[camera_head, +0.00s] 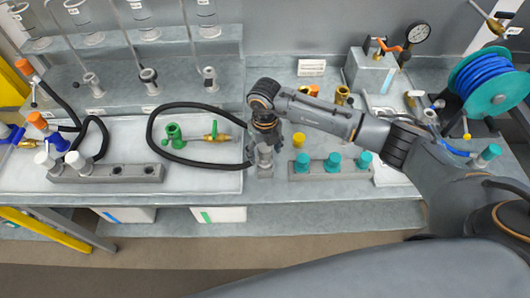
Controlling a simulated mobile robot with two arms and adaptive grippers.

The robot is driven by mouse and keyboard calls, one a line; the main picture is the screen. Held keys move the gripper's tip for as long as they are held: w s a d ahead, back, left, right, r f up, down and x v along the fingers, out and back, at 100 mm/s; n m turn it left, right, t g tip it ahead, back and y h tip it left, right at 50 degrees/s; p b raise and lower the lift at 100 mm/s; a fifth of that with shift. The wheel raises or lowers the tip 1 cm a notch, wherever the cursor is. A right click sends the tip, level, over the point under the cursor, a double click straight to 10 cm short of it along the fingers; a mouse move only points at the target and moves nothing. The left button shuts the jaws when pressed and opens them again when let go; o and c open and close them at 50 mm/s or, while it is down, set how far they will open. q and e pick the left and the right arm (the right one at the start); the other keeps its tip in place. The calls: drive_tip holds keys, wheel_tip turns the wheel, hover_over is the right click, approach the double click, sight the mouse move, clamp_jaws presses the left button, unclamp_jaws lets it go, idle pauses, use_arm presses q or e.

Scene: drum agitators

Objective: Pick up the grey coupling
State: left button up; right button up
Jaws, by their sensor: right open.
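A grey coupling (265,157) stands upright at a small grey block, near the front middle of the bench. My right gripper (265,146) points down directly over it, with its fingers at the coupling's upper part. The right gripper is open. The fingers hide the coupling's top, and I cannot tell whether they touch it. My left gripper is not in view.
A black hose (152,136) loops left of my right gripper. A grey rack (348,171) with teal couplings stands to the right, and another rack (140,174) with white fittings to the left. A green fitting (174,133) lies on the white tray (215,181).

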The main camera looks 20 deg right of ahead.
sight(265, 146)
drive_tip(key=c, duration=1.3)
clamp_jaws()
drive_tip(key=shift+w+r, duration=0.1)
drive_tip(key=shift+r, duration=0.4)
wheel_tip(265, 146, up, 2)
drive_tip(key=shift+r+b, duration=0.1)
drive_tip(key=shift+b, duration=0.45)
drive_tip(key=s+a+r+b, duration=0.2)
drive_tip(key=s+r+b, duration=0.3)
drive_tip(key=s+r, duration=0.5)
drive_tip(key=s, duration=0.4)
drive_tip(key=shift+a, duration=0.15)
